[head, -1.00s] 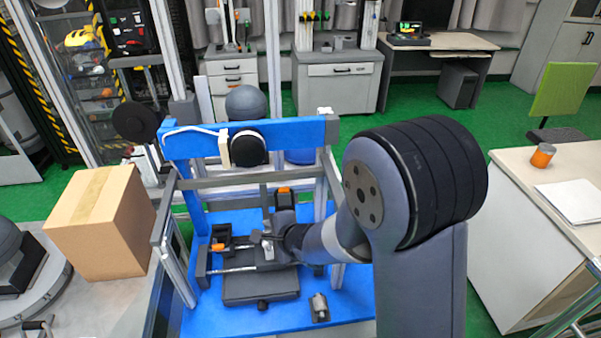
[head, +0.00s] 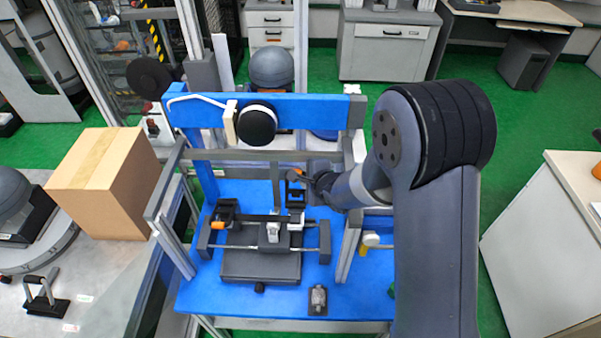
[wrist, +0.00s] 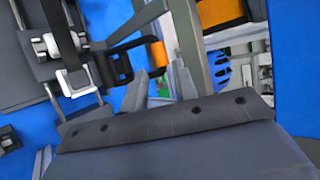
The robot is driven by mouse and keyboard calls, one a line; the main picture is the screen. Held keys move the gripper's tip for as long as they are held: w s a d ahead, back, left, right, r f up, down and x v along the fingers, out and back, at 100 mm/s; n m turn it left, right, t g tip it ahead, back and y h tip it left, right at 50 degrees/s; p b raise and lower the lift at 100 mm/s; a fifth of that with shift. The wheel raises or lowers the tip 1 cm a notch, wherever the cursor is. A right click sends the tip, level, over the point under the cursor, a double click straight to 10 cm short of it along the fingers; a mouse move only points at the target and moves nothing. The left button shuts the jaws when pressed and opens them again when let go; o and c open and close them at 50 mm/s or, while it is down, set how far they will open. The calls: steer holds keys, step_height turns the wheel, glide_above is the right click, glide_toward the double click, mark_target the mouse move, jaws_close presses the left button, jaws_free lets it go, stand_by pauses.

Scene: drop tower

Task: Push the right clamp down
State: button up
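The drop tower has a blue base plate (head: 345,285) and a blue crossbeam. A black clamp with orange on it (head: 296,194) stands on the right, behind the dark sled. Another black clamp with an orange tip (head: 219,225) stands on the left. My gripper (head: 314,181) is beside the right clamp, at its right and upper side, and partly hides it. In the wrist view, my grey fingers (wrist: 160,84) show a small gap, with nothing clearly held. A black bracket with an orange end (wrist: 158,53) lies just beyond the fingertips; contact cannot be told.
A dark sled (head: 262,265) with metal rods and a white slider (head: 273,231) fills the middle of the base. A grey upright post (head: 349,225) stands close under my arm. A round black weight (head: 256,125) hangs on the crossbeam (head: 310,108). A cardboard box (head: 103,185) stands at left.

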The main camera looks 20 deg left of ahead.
steer(key=shift+x, duration=2.35)
steer(key=shift+c, duration=0.2)
jaws_close()
